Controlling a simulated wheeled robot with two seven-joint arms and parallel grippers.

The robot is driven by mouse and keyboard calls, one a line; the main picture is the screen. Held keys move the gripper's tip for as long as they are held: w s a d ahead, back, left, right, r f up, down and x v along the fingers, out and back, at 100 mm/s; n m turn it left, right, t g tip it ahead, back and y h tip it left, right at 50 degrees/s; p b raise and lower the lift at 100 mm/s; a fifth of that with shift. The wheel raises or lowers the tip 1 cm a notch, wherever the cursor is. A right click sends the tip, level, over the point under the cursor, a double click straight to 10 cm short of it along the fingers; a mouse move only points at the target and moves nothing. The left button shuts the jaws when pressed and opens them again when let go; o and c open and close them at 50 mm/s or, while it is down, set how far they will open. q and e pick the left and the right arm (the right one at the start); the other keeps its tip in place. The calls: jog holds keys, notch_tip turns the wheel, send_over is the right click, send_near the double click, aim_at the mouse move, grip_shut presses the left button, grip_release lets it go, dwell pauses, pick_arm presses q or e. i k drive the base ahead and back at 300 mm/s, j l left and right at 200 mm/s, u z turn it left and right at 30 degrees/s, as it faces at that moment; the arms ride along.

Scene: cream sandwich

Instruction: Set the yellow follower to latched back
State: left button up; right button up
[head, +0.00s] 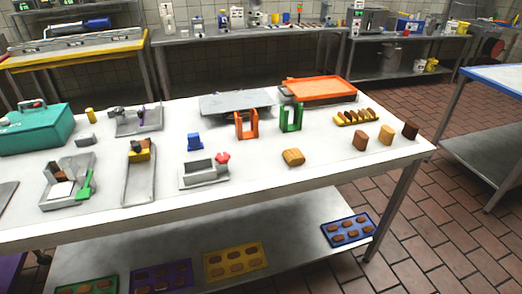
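A yellow block (140,155), which looks like the yellow follower, sits near the far end of a long grey channel (138,188) on the white table. A small dark and brown part (136,146) sits on top of it. The channel in front of the block looks empty. At this size I cannot tell whether the follower is latched. Neither of my grippers nor arms shows in the head view.
The white table (330,165) also holds a teal box (35,130), a grey tray with a green scoop (86,186), a grey fixture with a red knob (205,175), orange (246,126) and green (291,118) frames, and an orange tray (318,89). Coloured trays lie on the lower shelf.

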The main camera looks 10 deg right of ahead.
aim_at(138, 154)
jog(key=u, duration=0.55)
jog(key=k+l+u, duration=0.15)
jog(key=l, duration=0.25)
